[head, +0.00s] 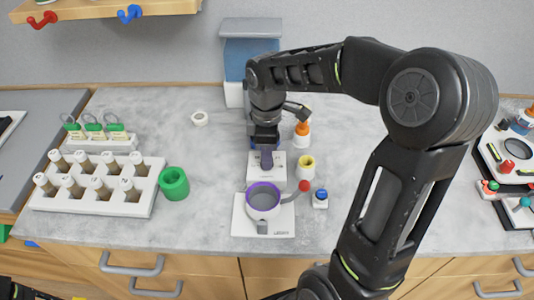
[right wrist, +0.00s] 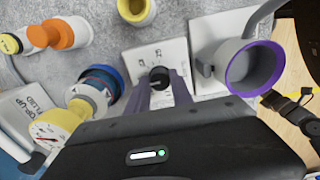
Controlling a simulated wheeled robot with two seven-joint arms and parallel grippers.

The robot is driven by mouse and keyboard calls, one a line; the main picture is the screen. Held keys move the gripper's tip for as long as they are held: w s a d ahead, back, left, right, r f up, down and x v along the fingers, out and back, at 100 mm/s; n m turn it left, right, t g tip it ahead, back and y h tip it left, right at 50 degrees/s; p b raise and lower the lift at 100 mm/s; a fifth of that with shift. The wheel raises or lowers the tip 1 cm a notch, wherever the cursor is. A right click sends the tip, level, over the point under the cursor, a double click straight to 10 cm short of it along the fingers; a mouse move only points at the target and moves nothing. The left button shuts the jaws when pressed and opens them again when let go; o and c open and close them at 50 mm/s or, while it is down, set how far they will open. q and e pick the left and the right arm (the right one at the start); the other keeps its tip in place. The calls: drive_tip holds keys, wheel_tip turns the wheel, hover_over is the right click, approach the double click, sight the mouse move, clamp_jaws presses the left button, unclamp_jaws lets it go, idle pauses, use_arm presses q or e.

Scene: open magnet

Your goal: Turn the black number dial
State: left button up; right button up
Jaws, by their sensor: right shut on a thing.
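The black number dial (right wrist: 160,78) is a small round knob on a white panel (right wrist: 150,57) with printed numbers, seen in the right wrist view. My right gripper (right wrist: 162,84) has its two purple fingers on either side of the dial, shut on it. In the head view my right gripper (head: 266,160) points down at the white dial block (head: 281,176) in the middle of the counter. There the gripper hides the dial.
A grey cup with a purple rim (head: 263,197) stands on a white base just in front. A yellow ring-like piece (head: 306,167), a small blue-topped item (head: 320,199) and an orange-topped bottle (head: 302,134) are to the right. A green cup (head: 174,184) and vial rack (head: 95,205) are left.

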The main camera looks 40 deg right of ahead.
clamp_jaws()
drive_tip(key=m+b, duration=0.1)
drive_tip(key=m, duration=0.1)
drive_tip(key=shift+f+m, duration=0.1)
drive_tip(key=shift+m, duration=1.4)
drive_tip(key=o, duration=0.7)
unclamp_jaws()
drive_tip(key=shift+c, duration=0.2)
drive_tip(key=shift+r, duration=0.25)
wheel_tip(320, 180, up, 8)
drive_tip(key=shift+f+b, duration=0.25)
drive_tip(key=shift+b, duration=0.3)
